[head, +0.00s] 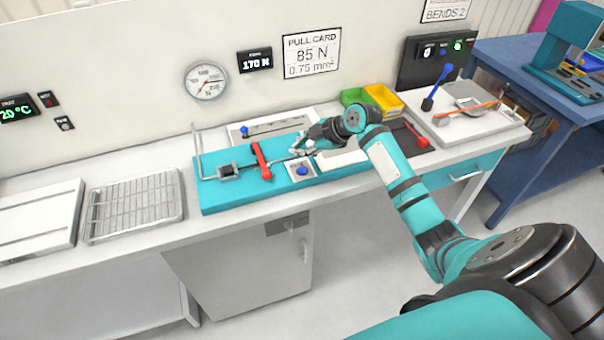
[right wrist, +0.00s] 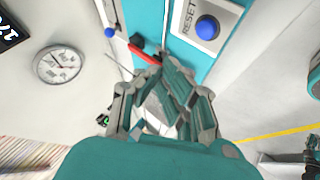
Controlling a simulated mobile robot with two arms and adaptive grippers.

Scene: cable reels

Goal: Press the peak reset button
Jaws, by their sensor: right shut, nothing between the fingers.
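The peak reset button is a blue dome (head: 302,171) on a small white plate near the front edge of the turquoise bench fixture (head: 225,192). It also shows at the top of the right wrist view (right wrist: 207,27), beside the word RESET. My right gripper (head: 298,151) is shut and empty, just behind the button in the head view. In the right wrist view its fingers (right wrist: 163,78) lie below and left of the button, apart from it. My left gripper is not in view.
A red lever (head: 261,162) stands on the fixture left of the button. A second blue knob (head: 244,130) sits behind on a white plate. Green and yellow bins (head: 384,99) stand behind my right arm. The wall display (head: 255,61) reads 170 N. A wire rack (head: 133,205) lies at left.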

